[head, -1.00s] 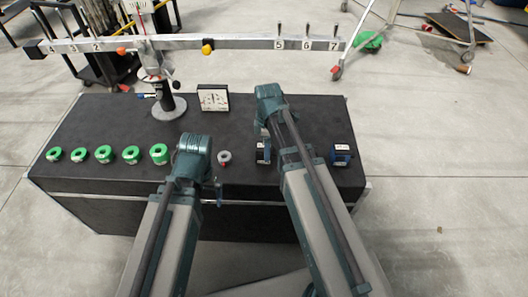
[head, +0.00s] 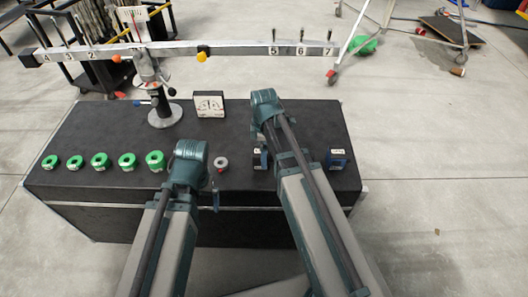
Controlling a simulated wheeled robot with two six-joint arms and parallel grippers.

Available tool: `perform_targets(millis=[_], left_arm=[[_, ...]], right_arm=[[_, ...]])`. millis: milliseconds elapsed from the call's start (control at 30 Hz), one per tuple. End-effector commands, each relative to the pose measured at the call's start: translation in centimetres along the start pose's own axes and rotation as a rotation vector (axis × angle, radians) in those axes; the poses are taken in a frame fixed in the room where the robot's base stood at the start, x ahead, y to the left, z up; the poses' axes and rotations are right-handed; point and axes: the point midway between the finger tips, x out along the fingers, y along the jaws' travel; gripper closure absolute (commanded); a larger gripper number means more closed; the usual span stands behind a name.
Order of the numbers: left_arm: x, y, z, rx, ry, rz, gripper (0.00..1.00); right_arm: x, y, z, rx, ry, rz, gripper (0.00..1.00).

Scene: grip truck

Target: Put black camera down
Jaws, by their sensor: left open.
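Two small dark block-like things with white labels sit on the black case top (head: 105,125). One dark block (head: 257,160) is beside my right forearm and partly hidden by it. The other dark block (head: 338,158) is to the right of that arm. I cannot tell which, if either, is the black camera. My left gripper (head: 217,192) is open at the case's front edge, partly hidden by its own wrist, just in front of a small grey ring (head: 221,163).
Several green rings (head: 100,161) stand in a row at the left. A balance with a long numbered beam (head: 230,48) and a round base (head: 165,115) stands at the back. A white-faced meter (head: 209,104) is near the middle. The case's right rear is clear.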

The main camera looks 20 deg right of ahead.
Motion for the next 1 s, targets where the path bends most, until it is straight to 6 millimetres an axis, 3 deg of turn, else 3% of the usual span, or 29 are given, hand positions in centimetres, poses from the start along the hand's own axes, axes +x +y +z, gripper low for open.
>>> perform_targets(millis=[700,1000], left_arm=[[-9.9,-0.9,0.6,-0.001,0.0,0.0,0.0],[-11.9,-1.1,0.7,-0.001,0.0,0.0,0.0]], right_arm=[[-10.0,0.0,0.0,0.0,0.0,0.0,0.0],[-12.0,0.0,0.0,0.0,0.0,0.0,0.0]])
